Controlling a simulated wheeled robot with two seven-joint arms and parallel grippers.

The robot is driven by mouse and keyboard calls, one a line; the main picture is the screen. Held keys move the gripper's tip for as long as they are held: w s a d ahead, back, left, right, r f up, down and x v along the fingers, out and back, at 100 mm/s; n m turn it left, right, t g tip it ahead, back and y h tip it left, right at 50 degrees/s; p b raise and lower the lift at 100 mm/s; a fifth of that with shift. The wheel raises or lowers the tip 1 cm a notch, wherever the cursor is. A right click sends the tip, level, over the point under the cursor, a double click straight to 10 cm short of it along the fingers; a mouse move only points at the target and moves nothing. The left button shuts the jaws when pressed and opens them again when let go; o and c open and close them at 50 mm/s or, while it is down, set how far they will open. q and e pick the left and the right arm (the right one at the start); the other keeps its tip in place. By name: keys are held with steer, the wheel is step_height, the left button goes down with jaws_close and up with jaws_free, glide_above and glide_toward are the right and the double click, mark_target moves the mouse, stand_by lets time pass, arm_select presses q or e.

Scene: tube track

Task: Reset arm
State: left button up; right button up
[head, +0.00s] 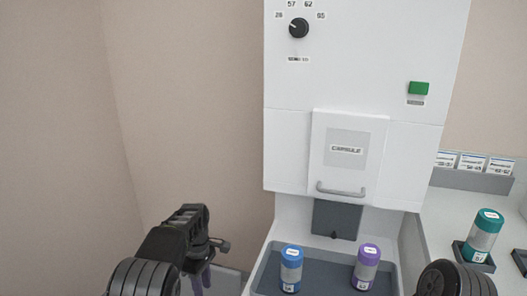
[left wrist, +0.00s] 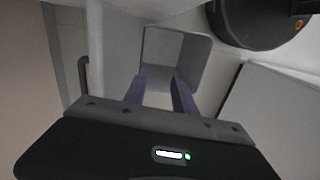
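My left gripper (head: 203,279) hangs low at the left of the white machine (head: 285,150) in the head view, over the edge of the picture. In the left wrist view its two purple fingers (left wrist: 162,92) stand apart with nothing between them. A grey open box shape (left wrist: 190,65) lies beyond the fingers; I cannot tell what it is. Of my right arm only a dark rounded link (head: 455,281) shows at the bottom right of the head view. My right gripper is out of view.
A blue-capped tube (head: 291,268) and a purple-capped tube (head: 367,267) stand in the machine's grey tray (head: 328,287). A teal-capped tube (head: 483,235) stands in a dark holder at the right. The capsule door (head: 345,170) looks closed. Bare wall fills the left.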

arm_select(q)
steer(key=s+d+f+m+h+p, duration=0.2)
steer(key=s+f+m, duration=0.4)
steer(key=s+f, duration=1.15)
steer(key=s+d+r+m+t+h, duration=0.1)
steer(key=s+d+m, duration=0.2)
steer(key=s, duration=0.6)
steer(key=s+d+m+h, duration=0.1)
steer(key=s+d+m, duration=0.2)
steer(key=s, duration=0.6)
steer(key=d, duration=0.2)
steer(key=shift+s+d+r+t+p, duration=0.3)
steer(key=shift+d+r+t, duration=0.05)
steer(key=shift+r+t, duration=0.05)
steer(key=shift+d, duration=0.1)
